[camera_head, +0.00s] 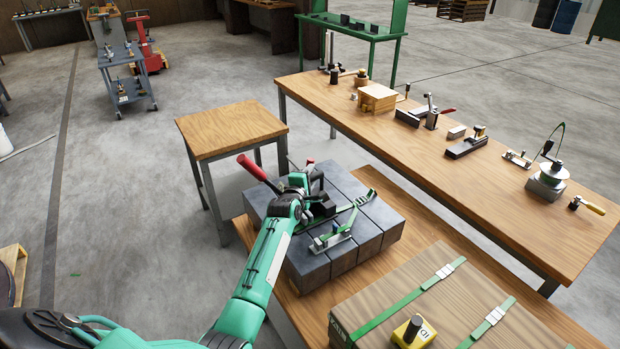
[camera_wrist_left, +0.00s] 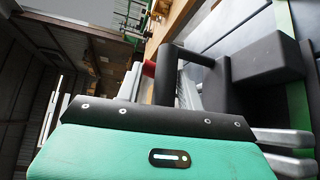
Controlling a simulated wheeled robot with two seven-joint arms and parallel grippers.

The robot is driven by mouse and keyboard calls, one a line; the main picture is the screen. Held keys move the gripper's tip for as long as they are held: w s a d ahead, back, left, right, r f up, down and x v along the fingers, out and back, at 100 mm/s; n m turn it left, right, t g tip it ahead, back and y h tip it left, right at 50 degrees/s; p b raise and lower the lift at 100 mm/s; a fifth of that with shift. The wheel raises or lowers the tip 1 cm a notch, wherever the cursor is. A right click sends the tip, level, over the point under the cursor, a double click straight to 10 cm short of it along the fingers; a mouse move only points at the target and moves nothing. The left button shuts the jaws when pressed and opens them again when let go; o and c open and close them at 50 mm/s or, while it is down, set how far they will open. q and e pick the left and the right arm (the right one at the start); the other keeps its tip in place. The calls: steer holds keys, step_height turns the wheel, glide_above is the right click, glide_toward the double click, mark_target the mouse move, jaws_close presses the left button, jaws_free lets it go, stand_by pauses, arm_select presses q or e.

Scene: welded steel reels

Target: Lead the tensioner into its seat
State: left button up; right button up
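The tensioner, a dark tool with a long red-ended handle (camera_head: 258,172), is at my left gripper (camera_head: 308,200), above the grey steel blocks (camera_head: 345,255). The handle tilts up to the left. Its black body (camera_wrist_left: 265,62) fills the upper right of the left wrist view, close beside the two grey fingers (camera_wrist_left: 288,151). The fingers have a narrow gap, but their contact with the tool is hidden. A silver-and-green fitting (camera_head: 332,238) lies on the blocks' near top edge, beside a green strap (camera_head: 357,202). I cannot make out the seat for certain. My right gripper is not in view.
A wooden crate (camera_head: 440,295) with green straps and a yellow-and-black block (camera_head: 413,330) stands at the near right. A long workbench (camera_head: 480,190) with several tools lies beyond. A small wooden table (camera_head: 230,128) stands behind the blocks. Open floor (camera_head: 130,220) lies left.

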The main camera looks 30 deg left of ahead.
arm_select(q)
steer(key=shift+f, duration=0.2)
steer(key=shift+s+d+r+p, duration=0.1)
steer(key=shift+s+p, duration=0.7)
steer(key=shift+s, duration=0.05)
steer(key=shift+s+d+r+p, duration=0.1)
steer(key=shift+s+p, duration=0.65)
steer(key=shift+s, duration=0.1)
steer(key=o, duration=0.5)
steer(key=shift+o, duration=0.2)
steer(key=shift+f, duration=0.2)
steer(key=o, duration=0.8)
steer(key=shift+r, duration=0.15)
